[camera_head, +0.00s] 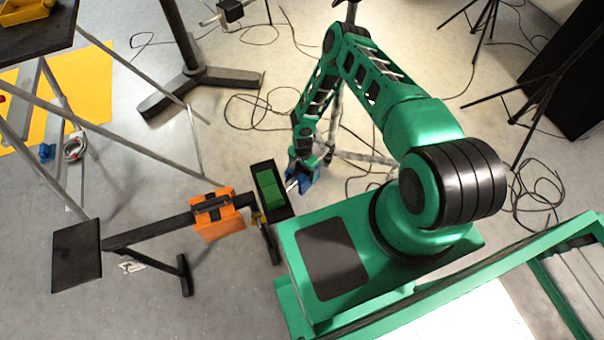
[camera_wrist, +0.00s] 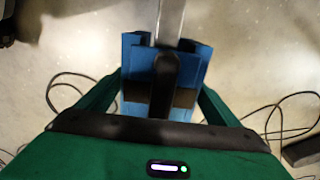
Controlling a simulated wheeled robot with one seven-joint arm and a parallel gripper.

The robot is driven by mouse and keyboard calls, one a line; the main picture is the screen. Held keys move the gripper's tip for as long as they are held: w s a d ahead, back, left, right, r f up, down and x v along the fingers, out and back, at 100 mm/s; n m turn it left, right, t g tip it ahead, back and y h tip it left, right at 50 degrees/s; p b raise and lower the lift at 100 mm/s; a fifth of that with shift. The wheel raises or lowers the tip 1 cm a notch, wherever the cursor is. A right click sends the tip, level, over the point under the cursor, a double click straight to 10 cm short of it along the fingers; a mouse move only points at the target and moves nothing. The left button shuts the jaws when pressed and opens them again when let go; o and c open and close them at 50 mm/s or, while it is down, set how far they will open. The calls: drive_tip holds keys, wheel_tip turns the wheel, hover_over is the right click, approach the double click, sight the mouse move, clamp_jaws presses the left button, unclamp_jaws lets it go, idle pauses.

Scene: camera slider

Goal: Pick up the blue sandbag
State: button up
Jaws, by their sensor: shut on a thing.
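The blue sandbag (camera_wrist: 137,87) fills the middle of the wrist view, with a black strap over it. My gripper (camera_wrist: 162,100) is shut on it, with a green finger on each side. In the head view the sandbag (camera_head: 311,174) shows as a small blue patch below my gripper (camera_head: 300,172), just right of the slider's end plate. A pale metal bar runs away from the sandbag at the top of the wrist view. I cannot tell whether the sandbag touches the floor or anything else.
The camera slider (camera_head: 150,232) has an orange sandbag (camera_head: 213,215) over its rail, a dark plate (camera_head: 76,256) at its left and a green item (camera_head: 269,187) on its right plate. Another blue object (camera_head: 46,152) lies at left. Cables and stand legs spread over the floor.

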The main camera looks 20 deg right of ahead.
wheel_tip(320, 180, up, 17)
drive_tip(key=shift+f, duration=0.15)
idle(0.5)
